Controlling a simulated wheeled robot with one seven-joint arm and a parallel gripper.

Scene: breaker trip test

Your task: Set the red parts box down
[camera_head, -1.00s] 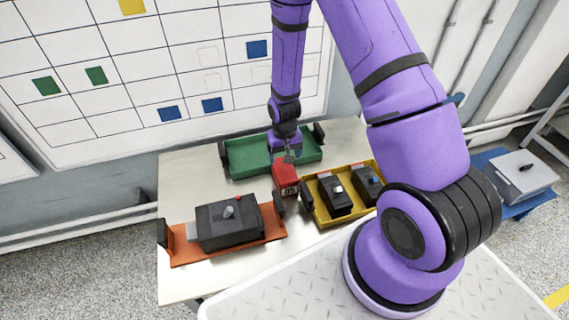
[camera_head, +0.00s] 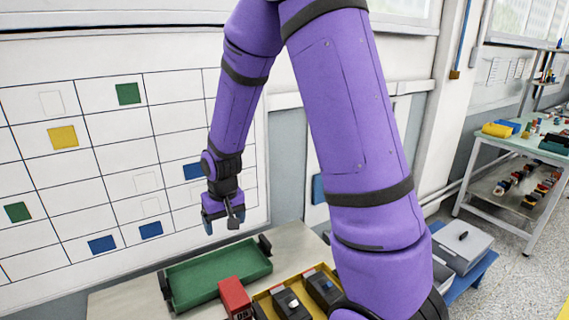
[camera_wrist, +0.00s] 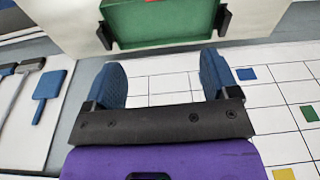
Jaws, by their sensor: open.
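The red parts box (camera_head: 234,298) stands on the table between the green tray and the yellow tray, near the green tray's front edge. My gripper (camera_head: 221,226) is raised above the table, in front of the wall board, well clear of the red box. In the wrist view my gripper (camera_wrist: 160,85) shows its two blue fingers spread apart with nothing between them.
The green tray (camera_head: 215,272) is empty; it also shows in the wrist view (camera_wrist: 160,20). The yellow tray (camera_head: 263,303) holds dark breaker boxes (camera_head: 290,304). A gridded board (camera_head: 100,160) with coloured squares hangs behind. A grey case (camera_head: 463,246) lies at right.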

